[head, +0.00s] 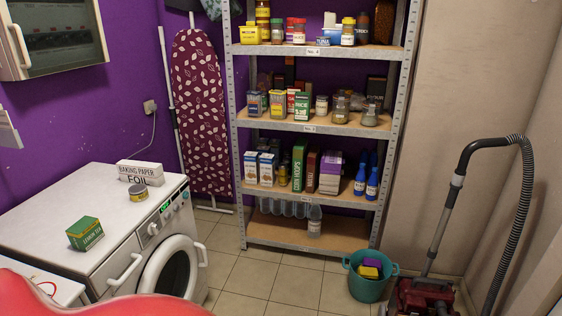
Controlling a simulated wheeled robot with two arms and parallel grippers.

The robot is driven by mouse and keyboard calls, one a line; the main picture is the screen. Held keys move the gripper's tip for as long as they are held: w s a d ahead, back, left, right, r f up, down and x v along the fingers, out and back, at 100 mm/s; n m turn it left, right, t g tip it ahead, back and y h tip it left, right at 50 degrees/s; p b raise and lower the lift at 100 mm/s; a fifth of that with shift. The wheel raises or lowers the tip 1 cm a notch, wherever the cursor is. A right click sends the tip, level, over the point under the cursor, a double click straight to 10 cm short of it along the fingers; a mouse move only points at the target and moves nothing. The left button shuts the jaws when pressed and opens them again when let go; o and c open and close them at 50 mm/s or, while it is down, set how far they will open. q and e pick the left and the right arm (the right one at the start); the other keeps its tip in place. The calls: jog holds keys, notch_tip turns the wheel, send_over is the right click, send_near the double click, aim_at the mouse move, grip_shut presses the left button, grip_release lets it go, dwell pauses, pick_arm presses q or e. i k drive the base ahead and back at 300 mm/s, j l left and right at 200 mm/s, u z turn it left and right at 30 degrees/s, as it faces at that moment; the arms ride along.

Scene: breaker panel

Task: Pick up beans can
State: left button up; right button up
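A small, low round can (138,193) with a yellowish label band and a grey lid stands on top of the white washing machine (55,205), close to its front edge. Its label is too small to read, so I cannot tell whether it is the beans can. Neither of my grippers shows in the head view.
A green box (85,233) and boxes of foil and baking paper (140,173) share the machine top. Behind stand a metal shelf unit (235,130) full of groceries and an ironing board (203,110). A teal bucket (371,289) and a vacuum cleaner (425,297) stand at right. Floor tiles between are clear.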

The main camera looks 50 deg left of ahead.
aim_at(139, 192)
jog(key=j+u, duration=0.1)
jog(key=u, duration=2.45)
jog(key=l, duration=0.05)
